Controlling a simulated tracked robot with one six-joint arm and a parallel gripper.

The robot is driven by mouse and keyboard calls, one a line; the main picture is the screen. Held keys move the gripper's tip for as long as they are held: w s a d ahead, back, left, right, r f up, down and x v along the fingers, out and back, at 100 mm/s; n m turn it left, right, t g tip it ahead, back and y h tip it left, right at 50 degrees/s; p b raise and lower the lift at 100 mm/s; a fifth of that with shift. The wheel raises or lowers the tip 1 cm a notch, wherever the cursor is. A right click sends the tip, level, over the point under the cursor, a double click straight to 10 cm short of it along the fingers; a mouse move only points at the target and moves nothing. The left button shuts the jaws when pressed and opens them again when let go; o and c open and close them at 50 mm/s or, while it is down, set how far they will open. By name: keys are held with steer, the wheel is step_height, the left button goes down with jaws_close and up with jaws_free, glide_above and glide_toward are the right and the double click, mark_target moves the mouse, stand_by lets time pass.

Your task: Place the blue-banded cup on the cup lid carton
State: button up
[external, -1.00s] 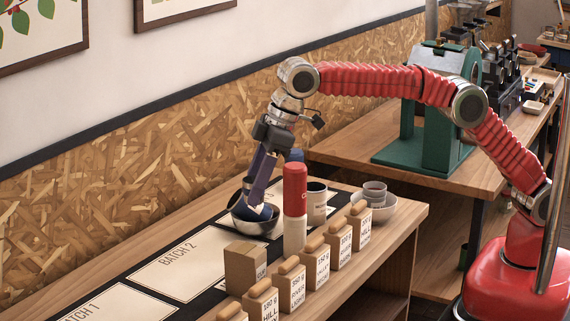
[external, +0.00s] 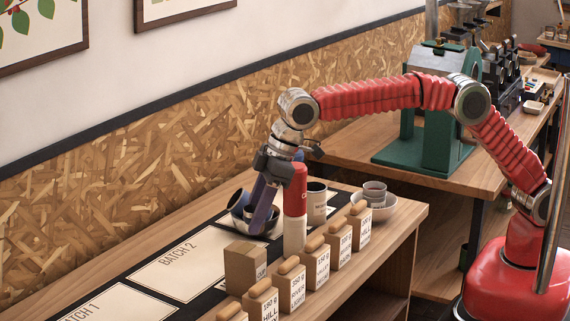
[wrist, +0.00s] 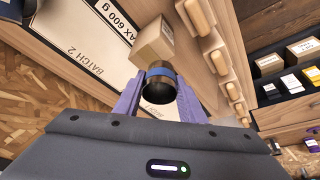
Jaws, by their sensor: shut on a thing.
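The blue-banded cup (wrist: 161,84) sits between the two purple fingers of my gripper (wrist: 160,98) in the wrist view, with its dark round opening facing the camera. My gripper is shut on it. The cup lid carton (external: 245,268) is a small brown box at the counter's front, left of the bottle. In the wrist view the carton (wrist: 154,42) lies just beyond the cup, apart from my gripper.
A red-topped bottle (external: 295,208) stands close beside my gripper. Several labelled bags (external: 316,262) line the front edge. The Batch 2 card (external: 178,262) is clear.

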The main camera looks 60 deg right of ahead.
mark_target(256, 252)
steer(key=shift+f, duration=0.85)
steer(key=shift+f, duration=0.1)
steer(key=shift+f, duration=1.75)
steer(key=o, duration=1.1)
steer(key=shift+f, duration=0.1)
steer(key=shift+c, duration=0.2)
steer(key=v, duration=1.2)
